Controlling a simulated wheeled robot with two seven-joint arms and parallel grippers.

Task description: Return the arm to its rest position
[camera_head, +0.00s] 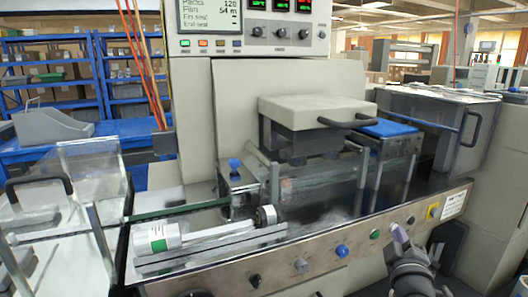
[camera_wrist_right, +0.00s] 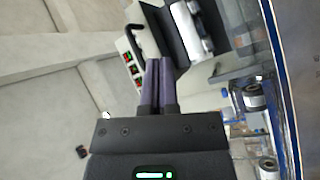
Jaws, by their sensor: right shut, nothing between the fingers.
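My right gripper (camera_head: 399,234) is at the lower right in the head view, with my dark arm below it. Its purple fingers are in front of the machine's front panel, near the row of knobs. In the right wrist view the two purple fingers (camera_wrist_right: 158,82) lie together with nothing between them. The gripper is shut and empty. I cannot tell from the head view whether it touches the panel. My left gripper does not show in either view.
A white roll (camera_head: 157,238) lies on the machine at the left. A control box (camera_head: 248,27) stands above. Blue shelves (camera_head: 102,77) are behind at the left.

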